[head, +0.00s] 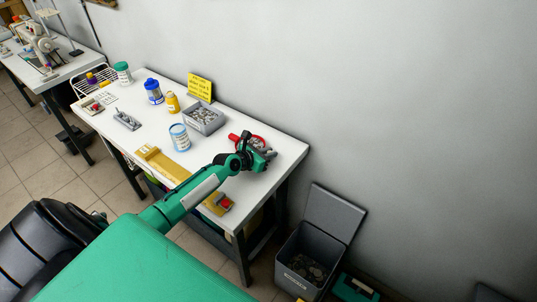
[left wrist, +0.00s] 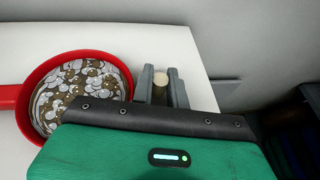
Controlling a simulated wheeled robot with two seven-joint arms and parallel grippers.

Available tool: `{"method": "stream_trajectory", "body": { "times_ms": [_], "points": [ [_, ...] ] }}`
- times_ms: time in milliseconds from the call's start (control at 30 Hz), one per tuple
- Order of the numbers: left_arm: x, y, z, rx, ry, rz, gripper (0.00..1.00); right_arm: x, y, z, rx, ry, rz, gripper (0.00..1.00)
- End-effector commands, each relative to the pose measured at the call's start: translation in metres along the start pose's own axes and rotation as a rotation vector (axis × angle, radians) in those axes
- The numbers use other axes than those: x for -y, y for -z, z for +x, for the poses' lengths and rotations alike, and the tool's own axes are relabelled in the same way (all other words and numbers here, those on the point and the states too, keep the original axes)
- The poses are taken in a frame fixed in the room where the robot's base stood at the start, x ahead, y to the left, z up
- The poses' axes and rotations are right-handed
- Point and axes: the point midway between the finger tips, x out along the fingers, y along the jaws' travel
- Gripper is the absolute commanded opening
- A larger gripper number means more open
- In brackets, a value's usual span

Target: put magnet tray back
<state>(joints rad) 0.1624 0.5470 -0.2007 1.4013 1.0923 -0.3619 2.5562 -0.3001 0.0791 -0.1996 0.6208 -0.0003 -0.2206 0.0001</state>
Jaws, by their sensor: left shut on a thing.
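A round red tray (head: 259,142) with a red handle lies near the right end of the white table (head: 285,150). In the left wrist view the red tray (left wrist: 124,68) shows at the left, filled with silvery and brownish discs. My left gripper (head: 270,154) is at the tray's near right side in the head view. In the left wrist view my left gripper (left wrist: 161,82) is shut on a small cylinder with a pale tan round top (left wrist: 160,75), just right of the tray. Whether that cylinder joins the tray is hidden by the gripper body. My right gripper is out of view.
On the table stand a grey bin (head: 209,115) of small parts, a yellow sign (head: 199,87), a blue-and-white can (head: 179,137), a blue jar (head: 153,91) and a yellow bottle (head: 172,103). A grey lidded bin (head: 291,247) stands on the floor right of the table.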

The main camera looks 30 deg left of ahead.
Motion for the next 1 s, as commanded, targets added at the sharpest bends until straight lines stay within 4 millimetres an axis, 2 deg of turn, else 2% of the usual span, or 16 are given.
{"method": "stream_trajectory", "body": {
  "times_ms": [300, 333, 400, 433, 767, 867, 1000],
  "points": [
    [0.000, 0.003, 0.002, 0.000, -0.001, 0.001, 0.00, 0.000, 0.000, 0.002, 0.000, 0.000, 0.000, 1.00],
    [0.000, 0.003, 0.001, -0.001, 0.000, 0.001, 0.21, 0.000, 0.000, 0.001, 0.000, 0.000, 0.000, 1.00],
    [0.000, 0.003, 0.001, -0.001, 0.000, 0.001, 0.35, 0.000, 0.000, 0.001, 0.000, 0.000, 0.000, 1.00],
    [0.000, 0.003, 0.001, -0.001, 0.000, 0.001, 0.37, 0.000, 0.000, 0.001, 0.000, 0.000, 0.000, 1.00],
    [0.000, -0.002, -0.001, 0.000, 0.000, 0.001, 0.37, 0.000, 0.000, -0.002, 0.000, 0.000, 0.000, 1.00],
    [0.000, 0.000, -0.008, -0.002, 0.001, -0.001, 0.37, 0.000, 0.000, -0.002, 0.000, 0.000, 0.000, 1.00],
    [0.001, 0.000, -0.027, -0.001, 0.001, 0.001, 0.37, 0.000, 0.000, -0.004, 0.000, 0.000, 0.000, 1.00]
  ]
}}
